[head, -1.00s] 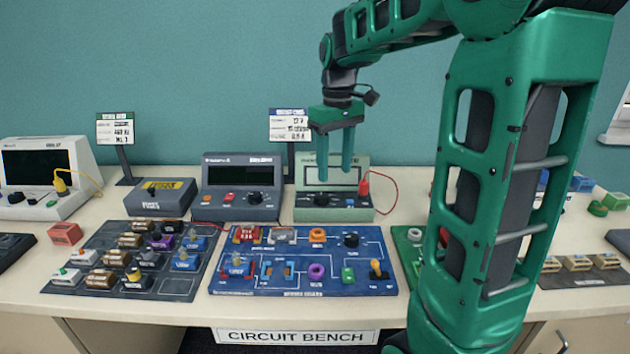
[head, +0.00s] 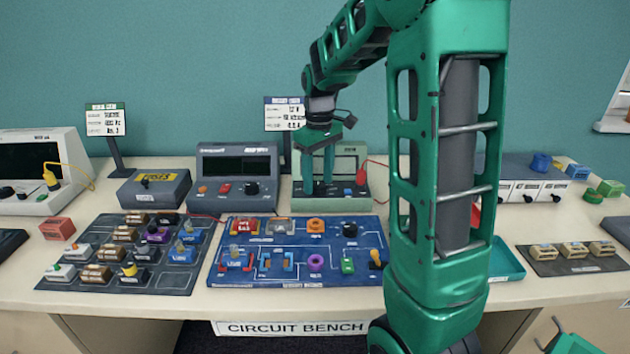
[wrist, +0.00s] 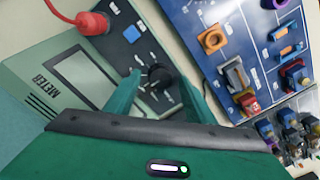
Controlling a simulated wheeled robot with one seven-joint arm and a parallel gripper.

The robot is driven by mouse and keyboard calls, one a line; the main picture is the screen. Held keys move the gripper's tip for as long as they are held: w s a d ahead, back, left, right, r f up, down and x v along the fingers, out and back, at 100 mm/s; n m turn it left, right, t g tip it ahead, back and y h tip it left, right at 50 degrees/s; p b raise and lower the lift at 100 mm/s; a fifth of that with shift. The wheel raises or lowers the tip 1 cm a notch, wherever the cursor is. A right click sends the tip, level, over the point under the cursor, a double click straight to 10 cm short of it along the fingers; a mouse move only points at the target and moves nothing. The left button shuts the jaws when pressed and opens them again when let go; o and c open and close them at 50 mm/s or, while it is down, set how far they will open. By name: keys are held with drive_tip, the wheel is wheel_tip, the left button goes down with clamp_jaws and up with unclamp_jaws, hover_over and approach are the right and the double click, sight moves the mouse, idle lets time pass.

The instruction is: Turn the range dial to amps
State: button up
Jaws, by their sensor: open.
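The meter (head: 345,204) is a pale green box with a screen, standing at the back of the bench. The wrist view shows its face marked METER (wrist: 42,95) with a black range dial (wrist: 159,77). The dial has marks around it, too small to read. My gripper (head: 317,188) points down over the left part of the meter's front panel. It is open, with one finger on each side of the dial. I cannot tell whether the fingers touch it. In the head view the fingers largely hide the dial.
A red plug (wrist: 92,23) with a cable and a blue button (wrist: 131,34) sit on the meter's panel. A dark grey unit (head: 237,165) stands close on the left. A blue circuit board (head: 330,276) lies in front. My arm blocks the view to the right.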

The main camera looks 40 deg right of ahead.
drive_tip(key=shift+f, duration=0.3)
drive_tip(key=c, duration=1.1)
drive_tip(key=shift+o, duration=0.2)
